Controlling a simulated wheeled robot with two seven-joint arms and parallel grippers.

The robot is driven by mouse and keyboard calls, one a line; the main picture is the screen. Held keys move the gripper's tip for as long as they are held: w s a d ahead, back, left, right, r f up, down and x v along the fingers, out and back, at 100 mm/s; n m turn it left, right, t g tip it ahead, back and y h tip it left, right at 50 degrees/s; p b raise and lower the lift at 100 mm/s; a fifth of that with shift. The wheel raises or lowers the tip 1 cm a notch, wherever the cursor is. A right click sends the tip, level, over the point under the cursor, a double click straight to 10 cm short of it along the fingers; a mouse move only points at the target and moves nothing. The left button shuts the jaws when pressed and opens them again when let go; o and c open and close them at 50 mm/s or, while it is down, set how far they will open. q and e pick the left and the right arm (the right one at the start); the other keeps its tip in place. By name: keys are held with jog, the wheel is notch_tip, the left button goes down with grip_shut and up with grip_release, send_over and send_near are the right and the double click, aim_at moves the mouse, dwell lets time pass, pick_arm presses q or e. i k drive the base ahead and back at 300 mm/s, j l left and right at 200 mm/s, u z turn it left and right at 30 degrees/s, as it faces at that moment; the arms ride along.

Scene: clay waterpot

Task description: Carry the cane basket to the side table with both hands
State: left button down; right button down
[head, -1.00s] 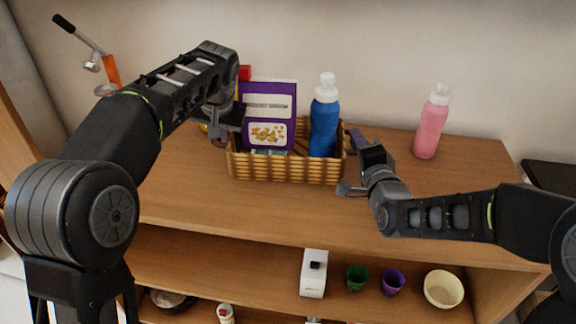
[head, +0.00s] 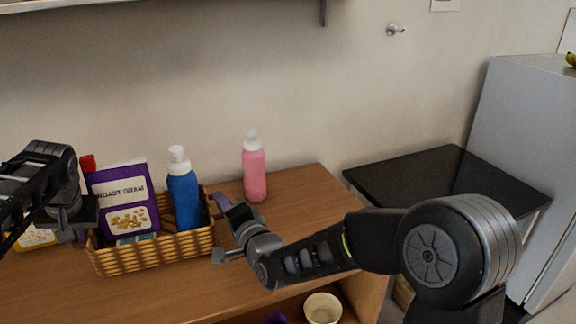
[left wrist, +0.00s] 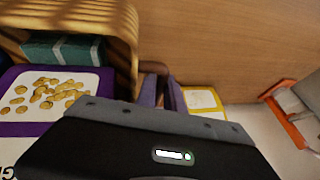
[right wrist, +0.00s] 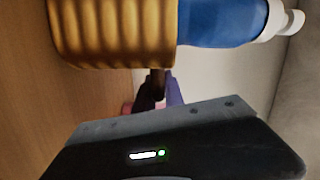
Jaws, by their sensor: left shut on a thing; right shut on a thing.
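The cane basket (head: 155,254) is a woven tan box at the left of the head view, over the wooden shelf top. It holds a purple snack box (head: 124,203) and a blue bottle (head: 184,200) with a white cap. My left gripper (head: 76,235) is shut at the basket's left end; the left wrist view shows the rim (left wrist: 128,35) beside its fingers. My right gripper (head: 222,203) is shut at the right end, beside the weave (right wrist: 110,35). The exact grips are partly hidden. I cannot tell whether the basket touches the wood. The black-topped side table (head: 450,182) stands at right.
A pink bottle (head: 254,172) stands on the wooden top (head: 300,205), behind and right of the basket. A yellow packet (head: 36,238) is at the far left. A cream bowl (head: 322,308) sits on the lower shelf. A grey cabinet (head: 530,130) is beyond the clear side table.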

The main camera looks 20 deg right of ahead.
aim_at(450, 192)
jog(key=z, duration=1.45)
jog(key=i+l, duration=1.25)
jog(key=i, duration=0.15)
